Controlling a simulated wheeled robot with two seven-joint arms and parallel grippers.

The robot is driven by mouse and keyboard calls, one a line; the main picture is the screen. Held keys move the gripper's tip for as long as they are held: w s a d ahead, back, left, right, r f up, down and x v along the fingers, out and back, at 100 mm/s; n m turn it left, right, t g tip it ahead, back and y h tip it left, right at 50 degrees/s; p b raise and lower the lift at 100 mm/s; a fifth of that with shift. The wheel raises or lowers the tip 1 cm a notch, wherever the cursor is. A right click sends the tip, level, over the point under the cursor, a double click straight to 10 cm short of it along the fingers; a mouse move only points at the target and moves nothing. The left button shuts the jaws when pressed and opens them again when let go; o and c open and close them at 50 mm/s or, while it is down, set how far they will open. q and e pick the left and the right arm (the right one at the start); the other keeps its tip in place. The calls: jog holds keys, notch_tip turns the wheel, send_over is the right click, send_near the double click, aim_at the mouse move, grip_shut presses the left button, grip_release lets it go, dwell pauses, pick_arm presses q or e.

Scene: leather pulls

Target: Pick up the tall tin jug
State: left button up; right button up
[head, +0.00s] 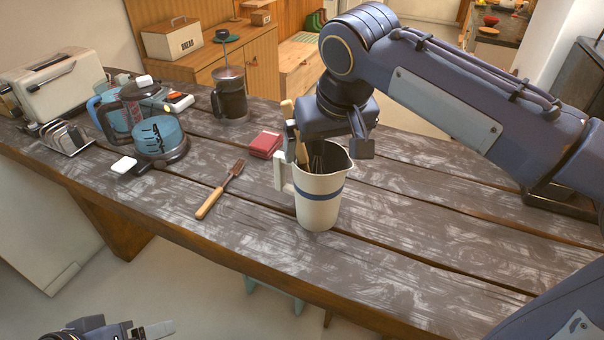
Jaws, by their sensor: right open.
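The tall jug (319,201) is cream with a blue band, a spout at right and a handle at left. It stands upright on the wooden table (420,220) and holds a wooden-handled utensil and a whisk. My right gripper (327,150) is open, directly above the jug's mouth, with its fingers spread around the utensils. It hides part of the rim, and I cannot tell whether it touches the jug. My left gripper (125,331) is only partly in view at the bottom left edge, away from the table; its jaws are not clear.
A fork-like tool with a wooden handle (213,199) and a red box (265,145) lie left of the jug. A blue-lidded glass appliance (158,140), a toaster (55,85), a toast rack (65,138) and a French press (230,97) stand farther left.

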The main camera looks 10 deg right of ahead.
aim_at(315, 166)
jog(key=x, duration=0.7)
jog(key=shift+w+p, duration=0.25)
jog(key=shift+p, duration=0.1)
jog(key=c, duration=0.9)
jog(key=shift+r, duration=0.1)
jog(key=shift+c, duration=0.8)
jog(key=shift+r, duration=0.1)
